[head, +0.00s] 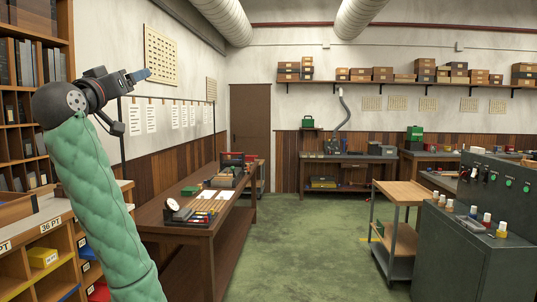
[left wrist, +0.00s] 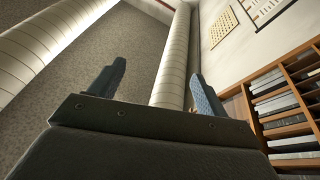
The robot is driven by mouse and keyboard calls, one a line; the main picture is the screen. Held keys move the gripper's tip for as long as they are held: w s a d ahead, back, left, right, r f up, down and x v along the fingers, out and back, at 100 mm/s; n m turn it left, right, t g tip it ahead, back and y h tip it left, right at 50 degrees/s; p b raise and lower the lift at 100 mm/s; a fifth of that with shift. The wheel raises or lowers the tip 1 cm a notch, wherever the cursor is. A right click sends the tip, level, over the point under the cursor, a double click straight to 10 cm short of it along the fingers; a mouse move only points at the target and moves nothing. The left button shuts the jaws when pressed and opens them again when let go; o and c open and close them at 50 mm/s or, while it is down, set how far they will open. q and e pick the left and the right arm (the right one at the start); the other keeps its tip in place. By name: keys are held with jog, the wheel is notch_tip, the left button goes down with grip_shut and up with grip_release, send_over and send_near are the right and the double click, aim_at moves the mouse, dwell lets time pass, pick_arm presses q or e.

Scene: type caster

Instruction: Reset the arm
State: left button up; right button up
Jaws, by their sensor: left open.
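My left arm, in a green padded sleeve, rises from the bottom left of the head view. Its left gripper (head: 140,75) is raised high, pointing right, in front of the pale wall. In the left wrist view the two blue fingers of the left gripper (left wrist: 157,88) stand well apart with nothing between them. Beyond them that view shows the ceiling and white ducts. My right gripper is in neither view.
A wooden shelf unit (head: 64,47) stands close on the left. A long wooden table (head: 185,233) with tools runs along the left wall. A dark control cabinet (head: 455,262) and a small wooden-topped cart (head: 403,192) stand at the right. The green floor (head: 300,255) between is clear.

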pick_arm(q)
jog(key=d+f+m+g+y, duration=0.1)
jog(key=d+f+g, duration=0.25)
jog(key=f, duration=1.05)
jog(key=d+f+g+y, duration=0.15)
jog(key=d+f, duration=0.25)
jog(key=f, duration=0.9)
jog(key=s+d+f+m+g, duration=0.1)
jog(key=s+d+f+g, duration=0.2)
jog(key=f, duration=1)
jog(key=s+d+f+m+g, duration=0.1)
jog(key=s+d+f+g, duration=0.2)
jog(key=f, duration=0.9)
jog(key=s+d+f+g+h, duration=0.1)
jog(key=s+d+f, duration=0.1)
jog(key=s+f, duration=0.4)
jog(key=s+d+f+g, duration=0.15)
jog(key=s+f, duration=0.25)
jog(key=f, duration=0.4)
jog(key=s+d+f+g, duration=0.2)
jog(key=s+f+g, duration=0.4)
jog(key=s+f, duration=1.7)
jog(key=s, duration=0.4)
jog(key=shift+s+d+f, duration=0.25)
jog(key=shift+d+f, duration=0.05)
jog(key=shift+f, duration=0.05)
